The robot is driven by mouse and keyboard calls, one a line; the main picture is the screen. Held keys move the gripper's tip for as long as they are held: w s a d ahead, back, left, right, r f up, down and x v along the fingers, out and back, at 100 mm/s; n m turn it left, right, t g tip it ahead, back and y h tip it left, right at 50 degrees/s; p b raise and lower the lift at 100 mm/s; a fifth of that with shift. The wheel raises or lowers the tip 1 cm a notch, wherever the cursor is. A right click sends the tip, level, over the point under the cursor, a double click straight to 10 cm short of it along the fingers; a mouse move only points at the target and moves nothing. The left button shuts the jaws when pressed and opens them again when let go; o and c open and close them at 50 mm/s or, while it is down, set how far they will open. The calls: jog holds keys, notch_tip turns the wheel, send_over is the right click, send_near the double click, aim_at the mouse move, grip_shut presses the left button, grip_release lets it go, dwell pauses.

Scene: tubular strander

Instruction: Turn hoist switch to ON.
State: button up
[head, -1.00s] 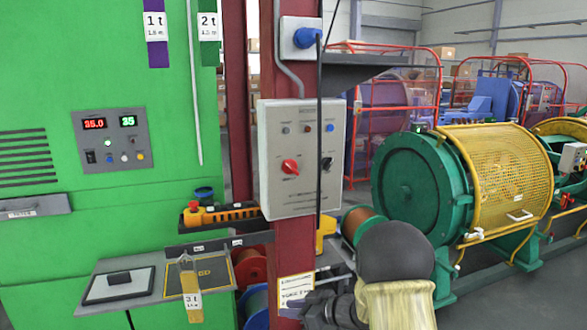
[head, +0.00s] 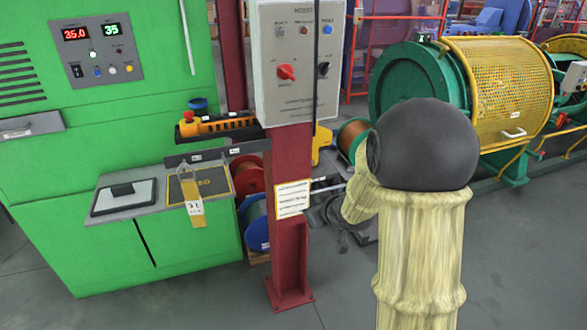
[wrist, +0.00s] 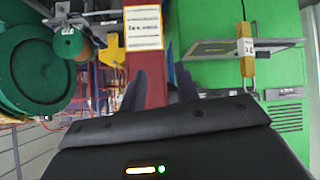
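The grey control box (head: 298,60) is fixed to the red post. Its front has a red rotary knob (head: 287,72), a black rotary knob (head: 323,70) to the right and a row of small lamps or buttons above. The lettering is too small to tell which knob is the hoist switch. My gripper (wrist: 162,78) shows in the wrist view with two dark fingers apart and nothing between them. The red post and a white label (wrist: 143,27) are beyond the fingers. In the head view my arm largely hides the gripper, low and right of the box. The wrist view does not show the knobs.
The red post (head: 289,170) stands in front, with a paper label (head: 292,199). A green cabinet (head: 150,190) with a shelf and a yellow pendant (head: 220,125) is to the left. A green strander drum with a yellow guard (head: 497,90) is at right. Floor is clear in front.

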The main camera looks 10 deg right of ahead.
jog(key=s+f+m+g+h, duration=0.1)
jog(key=s+m+g, duration=0.3)
jog(key=s, duration=1.8)
jog(key=g+h, duration=0.1)
jog(key=g, duration=0.2)
jog(key=shift+f+m+h, duration=0.3)
